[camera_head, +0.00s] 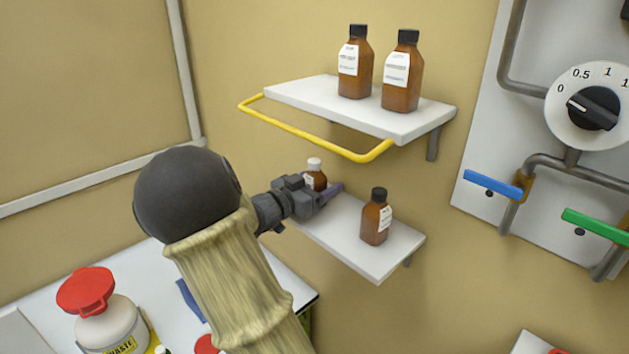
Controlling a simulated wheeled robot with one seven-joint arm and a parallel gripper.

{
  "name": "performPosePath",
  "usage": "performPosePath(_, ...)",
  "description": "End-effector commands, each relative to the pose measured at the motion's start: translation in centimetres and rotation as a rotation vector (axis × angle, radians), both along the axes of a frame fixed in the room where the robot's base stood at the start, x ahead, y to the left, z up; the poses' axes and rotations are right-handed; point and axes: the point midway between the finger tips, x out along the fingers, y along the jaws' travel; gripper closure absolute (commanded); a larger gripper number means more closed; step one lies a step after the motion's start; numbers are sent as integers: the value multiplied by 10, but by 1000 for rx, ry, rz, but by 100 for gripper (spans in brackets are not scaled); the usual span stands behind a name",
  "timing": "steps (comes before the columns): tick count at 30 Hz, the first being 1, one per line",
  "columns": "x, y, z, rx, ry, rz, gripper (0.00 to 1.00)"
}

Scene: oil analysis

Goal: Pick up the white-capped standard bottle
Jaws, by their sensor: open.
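The white-capped standard bottle (314,174) is small and brown and stands upright on the lower white shelf (370,263), towards its left end. Its white cap and upper body show; its lower part is hidden behind my gripper. My gripper (328,195) is open, at the bottle's front and lower side as seen here. One purple-grey finger shows to the right of the bottle. I cannot tell whether the fingers touch the bottle or straddle it.
A black-capped brown bottle (376,217) stands to the right on the lower shelf. The upper shelf (300,92), with a yellow rail (310,137), holds two larger brown bottles (355,65) (402,75) above. A red-lidded waste container (105,318) stands lower left. Valves with blue (493,185) and green handles (597,227) are at right.

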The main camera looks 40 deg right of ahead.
Motion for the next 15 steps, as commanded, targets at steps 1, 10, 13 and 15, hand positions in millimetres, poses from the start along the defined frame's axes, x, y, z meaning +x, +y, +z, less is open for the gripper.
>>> performPosePath(1,0,-1,0,0,-1,0,30)
performPosePath(10,0,-1,-1,1,-1,1,30)
performPosePath(13,0,0,-1,1,-1,1,30)
performPosePath(15,0,0,-1,1,-1,1,30)
